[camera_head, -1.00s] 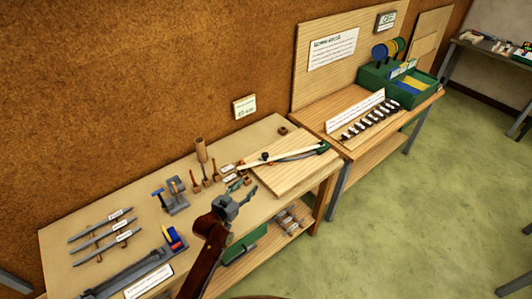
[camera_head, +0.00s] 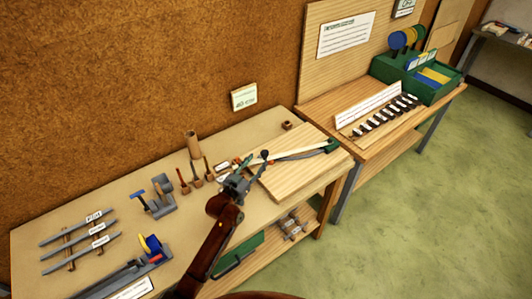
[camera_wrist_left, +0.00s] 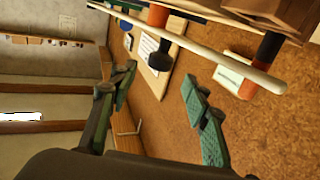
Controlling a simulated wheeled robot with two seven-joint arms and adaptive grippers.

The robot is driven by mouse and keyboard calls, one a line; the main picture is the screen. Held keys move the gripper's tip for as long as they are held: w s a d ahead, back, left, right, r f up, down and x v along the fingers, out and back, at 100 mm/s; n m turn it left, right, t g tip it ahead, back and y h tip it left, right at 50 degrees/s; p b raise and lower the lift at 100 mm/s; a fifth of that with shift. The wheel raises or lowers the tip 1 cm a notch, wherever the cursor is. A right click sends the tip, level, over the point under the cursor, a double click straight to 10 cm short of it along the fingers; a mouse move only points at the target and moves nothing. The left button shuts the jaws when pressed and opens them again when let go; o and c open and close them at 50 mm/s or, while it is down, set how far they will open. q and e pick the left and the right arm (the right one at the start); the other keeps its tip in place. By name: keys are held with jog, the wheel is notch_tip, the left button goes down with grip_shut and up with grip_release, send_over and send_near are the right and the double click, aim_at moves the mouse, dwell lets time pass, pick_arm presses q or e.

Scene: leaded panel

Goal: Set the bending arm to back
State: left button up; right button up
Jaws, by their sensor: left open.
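The bending arm (camera_head: 300,153) is a long pale bar over a light wooden board (camera_head: 290,178) at the right end of the workbench. It runs from near my left gripper to a green block (camera_head: 333,145) at the right. My left gripper (camera_head: 252,164) is open and empty, at the left end of the board. In the left wrist view, its green-padded fingers (camera_wrist_left: 160,98) are spread apart. A pale bar, seemingly the bending arm (camera_wrist_left: 205,47), crosses the top there, with a dark knob (camera_wrist_left: 159,58) near it. Whether a finger touches it I cannot tell. My right gripper is out of view.
Upright tools and a wooden cylinder (camera_head: 192,144) stand left of the board. Lead strips (camera_head: 78,240) lie on a rack at the left. A second bench holds a green bin (camera_head: 415,78) and a row of small labelled pieces (camera_head: 386,118).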

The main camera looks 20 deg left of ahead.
aim_at(263, 155)
pick_arm(q)
jog(key=x, duration=0.7)
jog(key=shift+r, duration=0.15)
jog(key=shift+c, duration=0.2)
grip_shut()
